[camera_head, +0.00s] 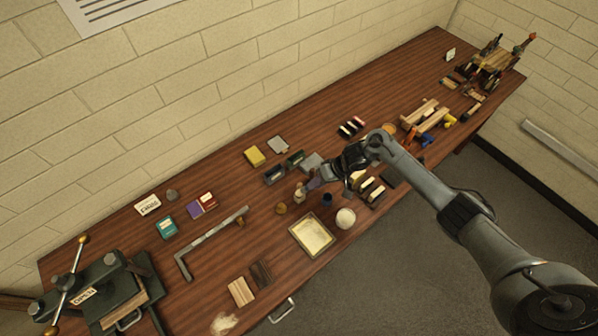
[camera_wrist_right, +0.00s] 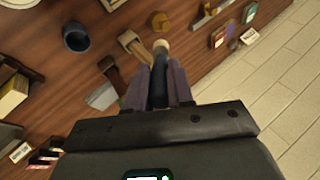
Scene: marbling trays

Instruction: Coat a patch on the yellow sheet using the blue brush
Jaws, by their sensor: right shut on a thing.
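A pale yellow sheet (camera_head: 313,232) lies in a shallow tray (camera_head: 293,231) near the front of the table. My right gripper (camera_head: 314,184) is behind this tray, above the table. In the right wrist view, my right gripper (camera_wrist_right: 158,84) is shut on a dark blue handle, which looks like the blue brush (camera_wrist_right: 159,64). A pale tip (camera_wrist_right: 161,45) shows beyond the fingers. The tip is apart from the sheet. My left gripper is not in view.
A dark blue cup (camera_head: 327,200) and a white round thing (camera_head: 345,218) stand close to the tray. A wooden-handled tool (camera_wrist_right: 132,44) lies beside the gripper. A press (camera_head: 110,290) stands at the far left. Wood strips (camera_head: 241,291) lie left of the tray.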

